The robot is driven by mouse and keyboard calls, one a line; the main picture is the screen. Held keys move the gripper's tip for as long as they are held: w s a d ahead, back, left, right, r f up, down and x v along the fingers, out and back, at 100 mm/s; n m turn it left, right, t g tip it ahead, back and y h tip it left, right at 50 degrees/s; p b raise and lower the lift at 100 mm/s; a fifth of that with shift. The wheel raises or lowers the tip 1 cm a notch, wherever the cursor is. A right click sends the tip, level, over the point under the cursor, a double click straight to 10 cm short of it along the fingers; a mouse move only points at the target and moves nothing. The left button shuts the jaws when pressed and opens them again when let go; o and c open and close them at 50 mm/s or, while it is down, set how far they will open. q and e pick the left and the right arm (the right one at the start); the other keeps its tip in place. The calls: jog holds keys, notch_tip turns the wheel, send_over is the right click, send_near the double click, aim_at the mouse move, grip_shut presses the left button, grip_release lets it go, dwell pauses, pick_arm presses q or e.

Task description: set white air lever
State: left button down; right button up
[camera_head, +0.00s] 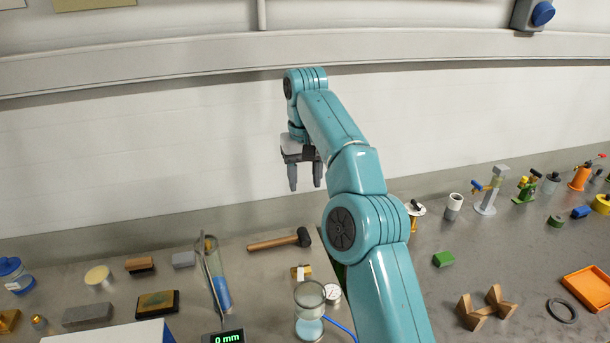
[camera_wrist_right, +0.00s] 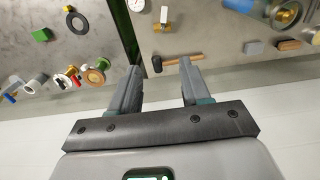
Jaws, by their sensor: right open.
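A pale grey-white burner-like fitting (camera_head: 487,192) with a blue lever (camera_head: 477,186) stands upright on the right part of the bench in the head view. I cannot tell for sure which small part is the white air lever. A small white piece with an orange-brown base (camera_head: 416,211) is partly hidden behind my right arm. My right gripper (camera_head: 305,188) is open and empty, pointing down in front of the white back wall, well left of these fittings. Its two fingers also show apart in the right wrist view (camera_wrist_right: 160,85). My left gripper is not in view.
Green (camera_head: 525,188) and orange (camera_head: 579,178) fittings stand farther right. A white-grey cylinder (camera_head: 453,206), green block (camera_head: 443,259), wooden V-blocks (camera_head: 487,307) and orange tray (camera_head: 587,287) lie nearby. A hammer (camera_head: 280,240) and glass jar (camera_head: 309,305) are below the gripper. A dark gap splits the bench.

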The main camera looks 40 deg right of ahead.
jog(key=shift+s+r, duration=0.15)
jog(key=shift+r, duration=0.2)
